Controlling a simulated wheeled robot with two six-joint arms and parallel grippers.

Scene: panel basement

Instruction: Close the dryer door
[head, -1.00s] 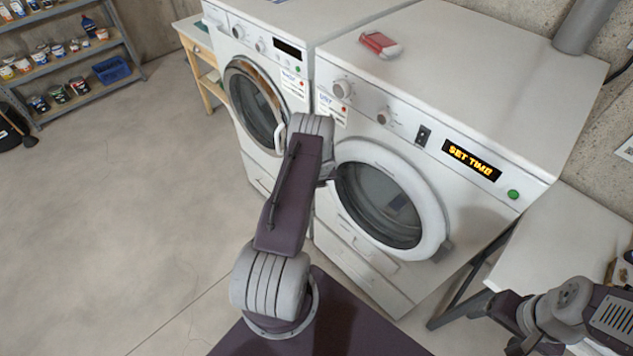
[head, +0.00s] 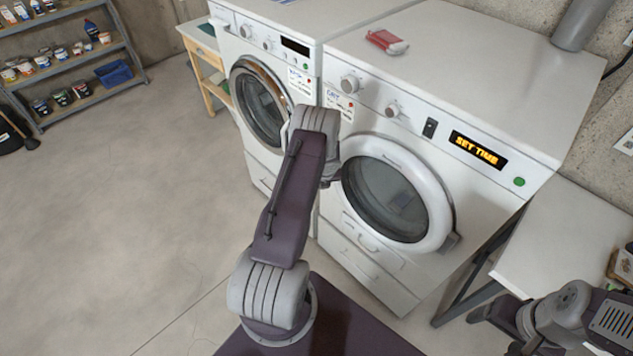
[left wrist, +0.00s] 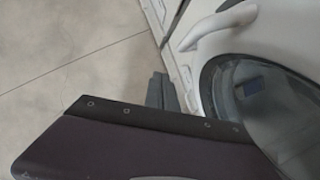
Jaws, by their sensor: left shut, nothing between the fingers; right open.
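The dryer (head: 470,110) is the right-hand white machine, with a lit "SET TIME" display. Its round door (head: 440,190) has a thick white ring and dark glass, and sits close against the front. Its left edge is partly behind my left arm, so I cannot tell whether a small gap is left. In the left wrist view the door glass (left wrist: 265,100) is at the right, below a curved white handle (left wrist: 222,24). My right gripper (head: 497,326) is open and empty, at lower right.
A second white machine (head: 275,40) with a round door stands left of the dryer. A red and white packet (head: 387,41) lies on the dryer top. A white table (head: 560,235) stands at the right.

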